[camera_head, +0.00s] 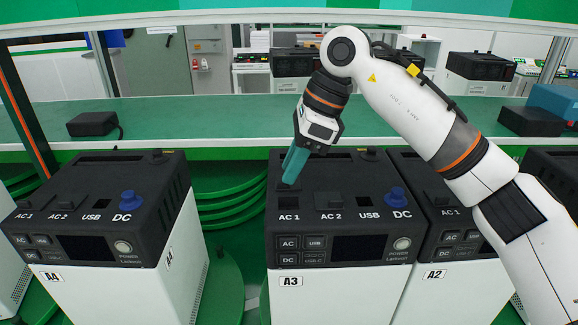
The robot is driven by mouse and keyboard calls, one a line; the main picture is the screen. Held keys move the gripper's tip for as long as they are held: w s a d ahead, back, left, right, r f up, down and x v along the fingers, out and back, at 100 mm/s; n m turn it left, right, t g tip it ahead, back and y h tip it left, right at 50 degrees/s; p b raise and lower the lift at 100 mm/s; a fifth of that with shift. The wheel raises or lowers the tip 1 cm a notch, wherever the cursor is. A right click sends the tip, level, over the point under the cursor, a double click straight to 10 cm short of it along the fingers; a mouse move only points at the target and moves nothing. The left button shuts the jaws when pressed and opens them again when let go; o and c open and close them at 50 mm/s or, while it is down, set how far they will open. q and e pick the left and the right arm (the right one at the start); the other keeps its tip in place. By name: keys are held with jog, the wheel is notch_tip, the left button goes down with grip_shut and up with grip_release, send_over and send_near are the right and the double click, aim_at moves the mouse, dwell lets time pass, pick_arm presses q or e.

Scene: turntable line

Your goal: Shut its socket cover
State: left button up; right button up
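The power station labelled A3 (340,240) stands in the middle, dark on top with a white body. Its AC 1 socket (288,203) shows as an uncovered dark opening. The AC 1 cover (287,187) seems to be up behind that opening, partly hidden by the fingers. The AC 2 cover (328,201) beside it lies shut. My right gripper (290,181) points down with its teal fingers together, tips just behind the AC 1 opening. Whether they touch the cover, I cannot tell. My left gripper is not in view.
Station A4 (95,225) stands left, and A2 (425,248) stands close on the right, partly behind my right arm. Blue DC caps (392,196) rise from the tops. A green bench (200,120) runs behind, with a dark box (93,123) on it.

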jog(key=shift+a+f, duration=0.2)
jog(key=shift+f, duration=0.25)
jog(key=shift+s+a+f, duration=0.1)
jog(key=shift+a+f, duration=0.05)
jog(key=shift+f, duration=0.2)
jog(key=shift+c, duration=0.2)
grip_shut()
jog(key=shift+a, duration=0.2)
